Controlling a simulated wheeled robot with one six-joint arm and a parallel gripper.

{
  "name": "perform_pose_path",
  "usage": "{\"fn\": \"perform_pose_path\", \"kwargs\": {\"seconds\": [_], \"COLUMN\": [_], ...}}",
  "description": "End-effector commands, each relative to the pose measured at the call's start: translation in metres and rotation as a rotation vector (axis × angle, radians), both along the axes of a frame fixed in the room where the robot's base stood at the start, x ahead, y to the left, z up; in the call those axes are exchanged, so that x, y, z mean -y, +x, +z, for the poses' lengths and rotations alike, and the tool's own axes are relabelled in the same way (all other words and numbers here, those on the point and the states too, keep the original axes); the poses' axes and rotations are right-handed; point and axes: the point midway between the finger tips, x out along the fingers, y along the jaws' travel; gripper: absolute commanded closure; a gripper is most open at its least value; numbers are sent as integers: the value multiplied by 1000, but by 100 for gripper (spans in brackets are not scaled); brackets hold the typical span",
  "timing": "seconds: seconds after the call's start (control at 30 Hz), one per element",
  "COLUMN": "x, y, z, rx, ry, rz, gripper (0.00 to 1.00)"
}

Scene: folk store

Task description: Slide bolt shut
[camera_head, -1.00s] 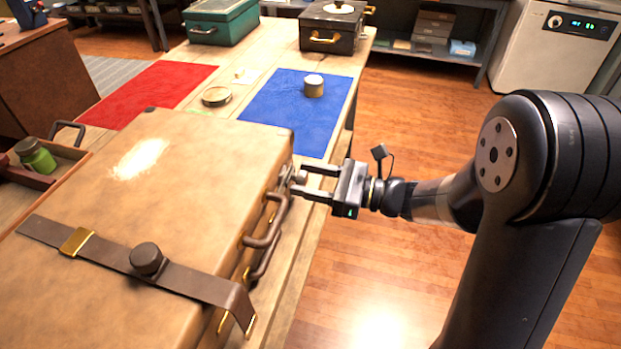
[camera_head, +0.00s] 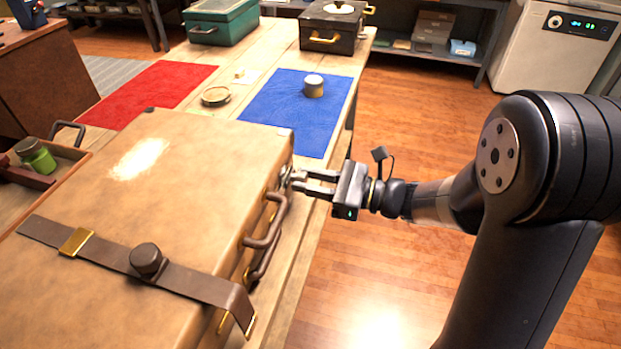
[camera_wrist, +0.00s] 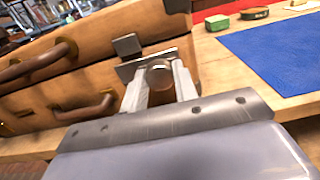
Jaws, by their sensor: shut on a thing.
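A tan suitcase (camera_head: 200,190) lies closed on the wooden table. A small metal slide bolt (camera_head: 285,178) sits on its right side, near the far corner. The wrist view shows the bolt's metal plate (camera_wrist: 150,58), a separate square metal block (camera_wrist: 127,45) to its left, and a round knob (camera_wrist: 160,80). My gripper (camera_head: 299,182) is shut on the knob, with a finger on each side in the wrist view (camera_wrist: 160,88). The fingers hide part of the bolt, so I cannot tell how far the bar reaches.
Brown handles (camera_head: 266,222) stick out from the suitcase side left of my gripper in the wrist view. A strap with a dark knob (camera_head: 146,259) crosses the lid. A blue mat (camera_head: 300,115) with a small tin (camera_head: 313,86) lies beyond. The floor at right is open.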

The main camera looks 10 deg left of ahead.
Motion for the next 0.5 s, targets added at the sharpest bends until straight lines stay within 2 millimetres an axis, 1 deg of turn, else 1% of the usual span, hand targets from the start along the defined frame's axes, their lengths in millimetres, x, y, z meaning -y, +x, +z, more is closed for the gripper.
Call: {"fn": "perform_pose_path", "kwargs": {"seconds": [0.1, 0.23, 0.3, 0.5], "x": [-1, -2, -3, -3], "y": [-16, -30, -33, -34], "z": [0, 0, 0, -1], "rx": [-2, -3, -1, -1], "ry": [0, -1, 0, 0], "rz": [2, 2, 2, 4], "gripper": [100, 100, 100, 100]}}
